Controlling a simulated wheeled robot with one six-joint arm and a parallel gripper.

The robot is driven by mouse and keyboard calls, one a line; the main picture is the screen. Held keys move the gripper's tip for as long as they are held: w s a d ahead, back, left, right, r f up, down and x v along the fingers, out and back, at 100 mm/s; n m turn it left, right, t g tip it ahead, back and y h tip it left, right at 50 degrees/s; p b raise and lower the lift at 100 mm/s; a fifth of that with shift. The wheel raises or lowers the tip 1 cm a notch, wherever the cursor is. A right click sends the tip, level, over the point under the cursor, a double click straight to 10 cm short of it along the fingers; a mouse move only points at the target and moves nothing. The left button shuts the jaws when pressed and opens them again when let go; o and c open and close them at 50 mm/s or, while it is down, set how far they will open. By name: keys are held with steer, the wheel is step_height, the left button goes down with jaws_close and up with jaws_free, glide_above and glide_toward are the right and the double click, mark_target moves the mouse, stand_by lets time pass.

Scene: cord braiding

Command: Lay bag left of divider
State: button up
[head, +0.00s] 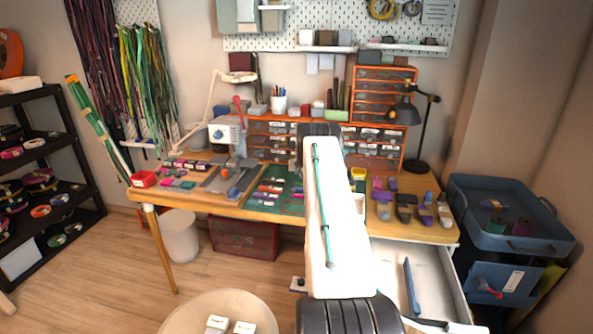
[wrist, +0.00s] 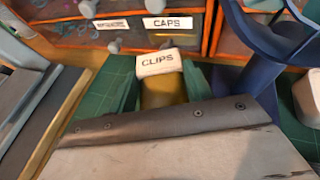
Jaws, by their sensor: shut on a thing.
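A yellow bag with a white top labelled CLIPS (wrist: 158,64) stands upright in the wrist view. Green finger-like pieces press on both its sides; my gripper (wrist: 160,92) is shut on it over the green mat. In the head view a small yellow piece, seemingly the bag (head: 358,173), shows beside my arm above the table, and my gripper is mostly hidden there. The open drawer (head: 385,255) at the lower right has a pale interior. A blue divider (head: 411,287) runs lengthwise in it. My arm hides part of the drawer's left side.
Orange drawer cabinets (head: 375,137) stand at the back of the table. A desk lamp (head: 405,113) and several small bags (head: 405,205) are to the right. A blue bin (head: 510,220) stands beside the table. A round stool (head: 222,313) is in front.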

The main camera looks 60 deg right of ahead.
steer(key=shift+x, duration=0.95)
steer(key=shift+w+f, duration=0.1)
steer(key=shift+f, duration=1.4)
steer(key=o, duration=1)
steer(key=shift+f, duration=0.1)
